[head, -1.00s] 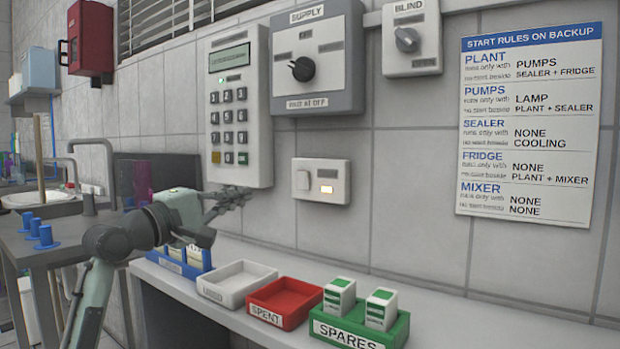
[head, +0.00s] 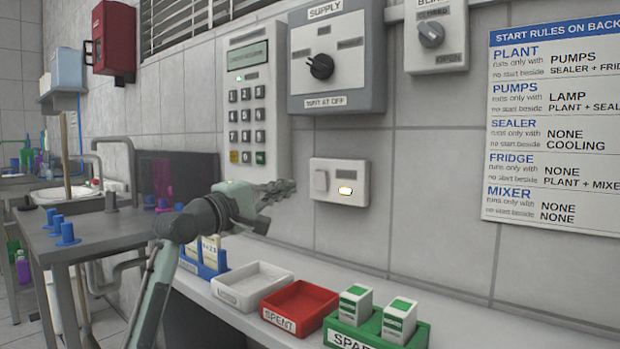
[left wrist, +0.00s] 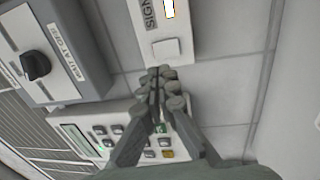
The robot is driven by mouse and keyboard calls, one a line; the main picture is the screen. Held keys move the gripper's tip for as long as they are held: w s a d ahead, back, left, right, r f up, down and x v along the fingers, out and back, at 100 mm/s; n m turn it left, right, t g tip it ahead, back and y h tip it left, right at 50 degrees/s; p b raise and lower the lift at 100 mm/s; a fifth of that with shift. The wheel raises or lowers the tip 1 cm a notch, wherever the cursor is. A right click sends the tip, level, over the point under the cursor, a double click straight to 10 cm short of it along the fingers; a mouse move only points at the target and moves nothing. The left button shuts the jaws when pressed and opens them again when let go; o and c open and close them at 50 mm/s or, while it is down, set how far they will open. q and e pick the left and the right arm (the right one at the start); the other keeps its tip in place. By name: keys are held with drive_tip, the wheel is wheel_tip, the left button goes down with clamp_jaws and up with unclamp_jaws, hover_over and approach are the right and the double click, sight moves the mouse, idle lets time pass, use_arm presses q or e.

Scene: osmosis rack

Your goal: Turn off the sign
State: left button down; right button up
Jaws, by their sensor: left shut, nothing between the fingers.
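The sign switch is a small white wall box (head: 340,181) with a pale rocker (head: 321,180) on its left and a lit yellow-white lamp (head: 345,190) on its right. In the left wrist view the box (left wrist: 181,62) reads "SIGN", with its rocker (left wrist: 166,48) and lit lamp (left wrist: 169,8). My left gripper (head: 283,189) is shut and empty, left of the box and close to the rocker. In the left wrist view its fingertips (left wrist: 157,76) are together, just below the rocker; I cannot tell whether they touch the box. My right gripper is not in view.
A keypad panel (head: 247,112) and a supply knob box (head: 335,100) are on the wall above the sign box. Below, a shelf holds a white tray (head: 285,277), a red tray (head: 325,293) and a green spares tray (head: 420,335).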

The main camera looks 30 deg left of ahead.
sight(319, 175)
use_arm(q)
drive_tip(key=w, duration=0.5)
drive_tip(key=w+r+p, duration=0.1)
drive_tip(key=w, duration=0.2)
drive_tip(key=shift+d, duration=0.3)
drive_tip(key=shift+w, duration=0.2)
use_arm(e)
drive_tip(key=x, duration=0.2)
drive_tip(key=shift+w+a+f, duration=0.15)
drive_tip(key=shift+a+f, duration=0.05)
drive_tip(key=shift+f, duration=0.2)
use_arm(q)
drive_tip(key=shift+r, duration=0.1)
drive_tip(key=shift+w+r+p, duration=0.3)
drive_tip(key=shift+w+p, duration=0.05)
drive_tip(key=shift+p, duration=0.65)
drive_tip(key=shift+d+f+b, duration=0.1)
drive_tip(key=shift+f+b, duration=0.15)
drive_tip(key=shift+b, duration=0.15)
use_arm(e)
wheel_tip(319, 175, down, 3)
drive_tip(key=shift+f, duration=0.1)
